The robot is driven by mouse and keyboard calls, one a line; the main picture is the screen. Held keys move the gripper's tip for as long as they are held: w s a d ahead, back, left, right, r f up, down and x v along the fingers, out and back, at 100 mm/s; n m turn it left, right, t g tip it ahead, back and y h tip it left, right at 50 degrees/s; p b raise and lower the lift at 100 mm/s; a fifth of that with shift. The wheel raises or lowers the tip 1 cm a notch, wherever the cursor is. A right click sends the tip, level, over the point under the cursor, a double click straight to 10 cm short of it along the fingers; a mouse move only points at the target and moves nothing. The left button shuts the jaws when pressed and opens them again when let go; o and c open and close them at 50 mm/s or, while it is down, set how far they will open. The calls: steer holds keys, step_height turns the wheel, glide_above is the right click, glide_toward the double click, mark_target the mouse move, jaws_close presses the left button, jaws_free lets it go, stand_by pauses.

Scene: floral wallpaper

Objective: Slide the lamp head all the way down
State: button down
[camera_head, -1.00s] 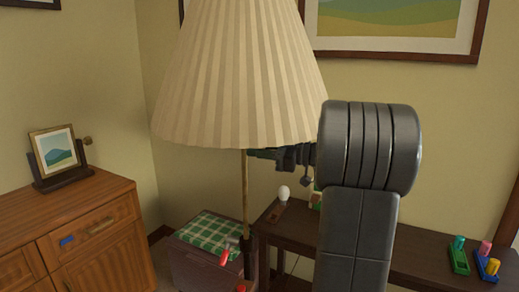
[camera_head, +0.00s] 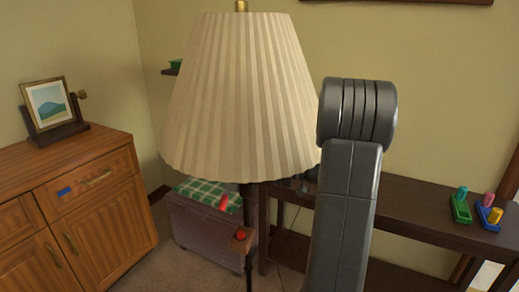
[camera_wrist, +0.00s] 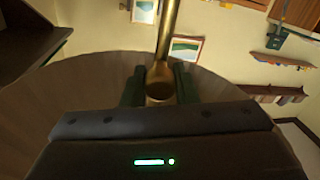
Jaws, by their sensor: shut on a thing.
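The floor lamp's cream pleated shade (camera_head: 240,105) fills the middle of the head view, upright on its pole, with a brass finial on top. Its lower rim hangs a short way above a small wooden block with a red knob (camera_head: 241,235) on the pole. A red piece (camera_head: 223,202) shows just above that. My gripper (camera_wrist: 160,86) is under the shade, its two dark green fingers shut on the brass collar (camera_wrist: 160,78) of the lamp head, around the pole (camera_wrist: 168,30). In the head view the shade and my arm hide most of the gripper.
A wooden cabinet (camera_head: 95,215) with a framed picture (camera_head: 50,105) stands at left. A chest (camera_head: 205,228) with a green checked cloth is behind the lamp. A dark table (camera_head: 420,210) with colored toys (camera_head: 462,205) runs behind my arm at right.

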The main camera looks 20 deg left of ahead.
steer(key=shift+f+b, duration=0.8)
steer(key=shift+f, duration=2.1)
steer(key=c, duration=1.1)
jaws_free()
steer(key=shift+c, duration=0.2)
steer(key=d+p, duration=0.2)
steer(key=d, duration=1.1)
steer(key=shift+w+d, duration=0.3)
steer(key=shift+d, duration=0.1)
